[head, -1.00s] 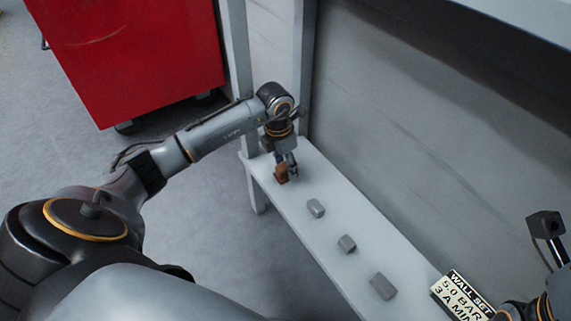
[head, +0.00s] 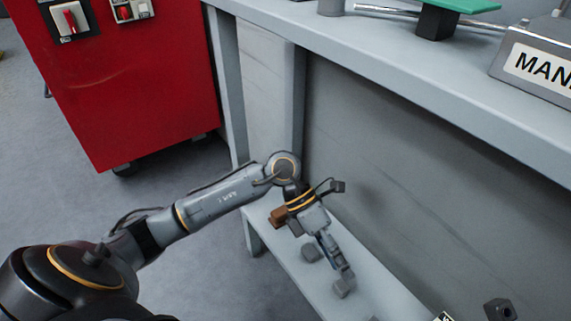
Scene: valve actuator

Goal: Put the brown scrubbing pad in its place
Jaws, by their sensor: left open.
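The brown scrubbing pad (head: 278,217) is a small brown block near the left end of the low grey shelf (head: 385,292). It shows just left of my left wrist, which partly covers it. My left gripper (head: 345,277) is open and reaches down and right, with its fingers away from the pad. The fingertips are over or close to a grey block (head: 342,289); I cannot tell if they touch it. Another grey block (head: 310,253) is just left of the fingers. My right gripper's fingers are not visible.
A workbench top (head: 405,62) runs above the shelf and holds a green-topped item (head: 455,5) and a grey box with a label (head: 540,68). A bench leg (head: 228,95) stands beside the shelf's left end. A red cabinet (head: 125,95) is at left.

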